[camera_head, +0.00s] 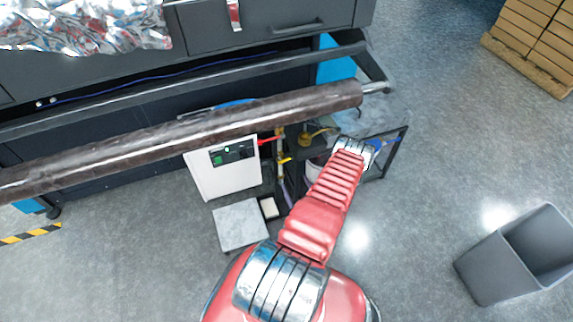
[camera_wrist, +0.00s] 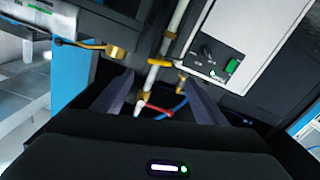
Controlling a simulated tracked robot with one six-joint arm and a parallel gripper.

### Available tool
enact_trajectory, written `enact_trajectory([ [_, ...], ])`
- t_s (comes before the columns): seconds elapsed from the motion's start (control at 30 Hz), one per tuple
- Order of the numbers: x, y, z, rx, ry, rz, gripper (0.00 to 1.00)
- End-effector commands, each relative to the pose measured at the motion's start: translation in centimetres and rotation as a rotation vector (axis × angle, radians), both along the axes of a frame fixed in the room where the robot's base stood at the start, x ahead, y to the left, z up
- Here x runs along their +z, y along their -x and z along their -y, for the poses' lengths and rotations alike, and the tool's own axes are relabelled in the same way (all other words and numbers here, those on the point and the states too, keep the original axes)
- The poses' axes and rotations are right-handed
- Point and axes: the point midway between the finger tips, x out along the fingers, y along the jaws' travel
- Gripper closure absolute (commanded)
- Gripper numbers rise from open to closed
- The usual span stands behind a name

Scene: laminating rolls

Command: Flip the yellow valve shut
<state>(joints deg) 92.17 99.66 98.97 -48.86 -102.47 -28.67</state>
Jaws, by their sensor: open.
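The yellow valve (camera_wrist: 161,62) is a small yellow handle across a pale upright pipe (camera_wrist: 175,20) with brass fittings in the wrist view. It also shows as a small yellow mark in the head view (camera_head: 285,160), right of the white box. A red handle (camera_wrist: 153,109) sits on the same piping, nearer my gripper in the picture. My gripper (camera_wrist: 158,78) has its two dark fingers spread, with nothing held between them. The yellow handle appears just beyond the fingertips, near the middle of the gap. In the head view my arm hides the gripper.
A white control box (camera_head: 225,166) with a green switch stands left of the piping. A large dark roll (camera_head: 180,138) hangs above it. A brass fitting (camera_wrist: 115,51) with a hose lies left of the valve. A grey bin (camera_head: 515,255) stands on open floor at right.

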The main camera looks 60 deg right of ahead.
Motion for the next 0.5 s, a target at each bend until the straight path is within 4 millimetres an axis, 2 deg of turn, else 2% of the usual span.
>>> enact_trajectory([
  [0.5,0.1,-5.3,5.2,0.002,0.003,0.000,0.34],
])
